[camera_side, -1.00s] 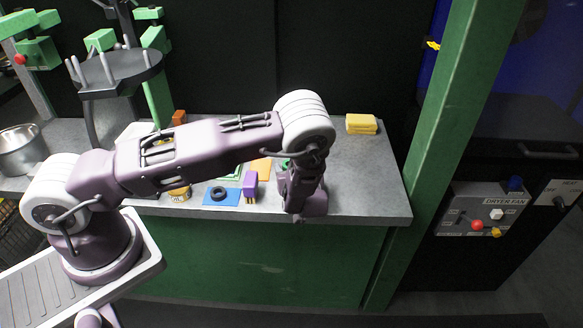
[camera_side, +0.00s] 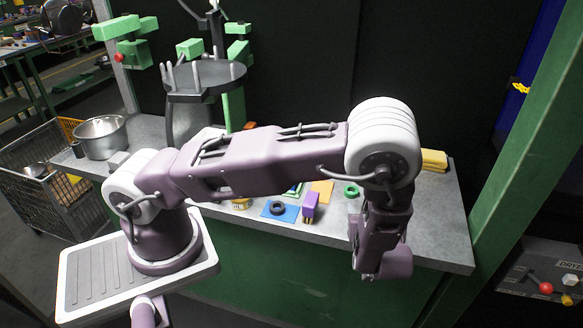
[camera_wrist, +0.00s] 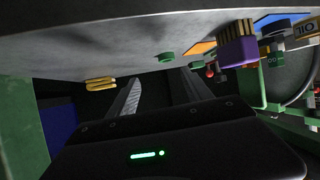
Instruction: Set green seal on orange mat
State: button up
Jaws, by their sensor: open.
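The green seal (camera_side: 351,190) is a small ring lying on the grey counter, just left of my wrist in the side view. It also shows in the wrist view (camera_wrist: 166,57), beyond my fingers. The orange mat (camera_side: 322,190) lies flat to the left of the seal, with bare counter between them; an edge of it shows in the wrist view (camera_wrist: 204,46). No object shows on the visible part of the mat. In the side view my wrist hangs at the counter's front edge and my fingers cannot be made out.
A purple brush (camera_side: 310,205) stands in front of the orange mat. A black ring (camera_side: 278,208) lies on a blue mat (camera_side: 266,213). Yellow sponges (camera_side: 434,160) lie at the back right. A steel pot (camera_side: 102,138) stands far left. Counter right of the seal looks clear.

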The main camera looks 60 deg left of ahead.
jog(key=w+d+r+m+h, duration=0.1)
jog(key=w+d+r+h, duration=0.4)
jog(key=d+r+h, duration=0.15)
jog(key=s+d+r+m+t+h, duration=0.1)
jog(key=s+d+r+m+h, duration=0.15)
jog(key=r, duration=0.45)
jog(key=s+d+r+m+h, duration=0.1)
jog(key=r+h, duration=0.2)
jog(key=r, duration=0.4)
jog(key=s+a+r+m, duration=0.1)
jog(key=s+r+m, duration=0.2)
jog(key=s, duration=0.7)
jog(key=s+a+r+m+g+h, duration=0.1)
jog(key=s+a+r+m, duration=0.1)
jog(key=s+r, duration=0.3)
jog(key=s+m, duration=0.1)
jog(key=s, duration=0.3)
jog(key=shift+s+a+r, duration=0.2)
jog(key=shift+s, duration=0.15)
jog(key=shift+o, duration=0.5)
jog(key=s+a+f+m+g+y, duration=0.1)
jog(key=s+a+f+y, duration=0.1)
jog(key=s+a, duration=0.4)
jog(key=s, duration=0.4)
jog(key=shift+f, duration=0.3)
jog(key=shift+d+m, duration=0.1)
jog(key=shift+m, duration=0.15)
